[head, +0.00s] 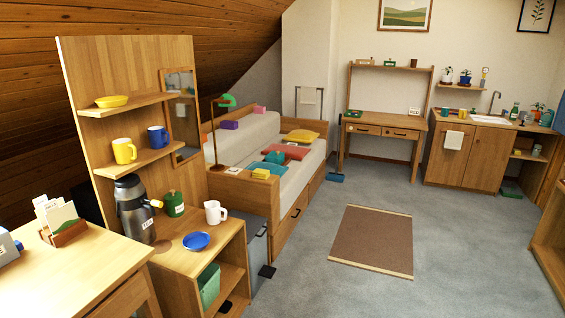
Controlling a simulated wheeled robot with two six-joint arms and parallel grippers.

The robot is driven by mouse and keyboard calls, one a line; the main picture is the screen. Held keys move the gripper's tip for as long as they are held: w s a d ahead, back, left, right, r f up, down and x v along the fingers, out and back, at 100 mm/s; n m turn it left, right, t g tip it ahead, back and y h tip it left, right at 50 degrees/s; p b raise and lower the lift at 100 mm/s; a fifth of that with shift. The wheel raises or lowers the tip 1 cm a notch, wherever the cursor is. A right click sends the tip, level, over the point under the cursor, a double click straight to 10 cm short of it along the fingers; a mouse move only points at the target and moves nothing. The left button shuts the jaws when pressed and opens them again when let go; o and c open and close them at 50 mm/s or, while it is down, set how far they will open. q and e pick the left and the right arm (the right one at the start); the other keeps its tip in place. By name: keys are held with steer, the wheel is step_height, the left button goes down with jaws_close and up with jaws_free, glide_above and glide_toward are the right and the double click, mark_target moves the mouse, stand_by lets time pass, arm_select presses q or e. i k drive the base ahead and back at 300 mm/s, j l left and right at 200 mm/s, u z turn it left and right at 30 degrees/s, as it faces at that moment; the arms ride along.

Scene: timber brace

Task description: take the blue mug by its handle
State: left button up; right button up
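The blue mug (158,137) stands upright on the middle shelf (135,161) of the tall wooden shelf unit at the left. Its handle (169,136) appears to point to the right in the head view. A yellow mug (124,151) stands to its left on the same shelf, with a gap between them. Neither of my grippers shows in the head view, so nothing of mine is seen near the mug.
A table (85,275) is at the lower left. Open carpet (320,285) lies to the right.

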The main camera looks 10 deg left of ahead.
mark_target(157, 135)
steer(key=i+u, duration=0.4)
steer(key=i+l+u, duration=0.25)
steer(key=u, duration=0.15)
steer(key=i+l+u, duration=0.8)
steer(key=k+j, duration=0.05)
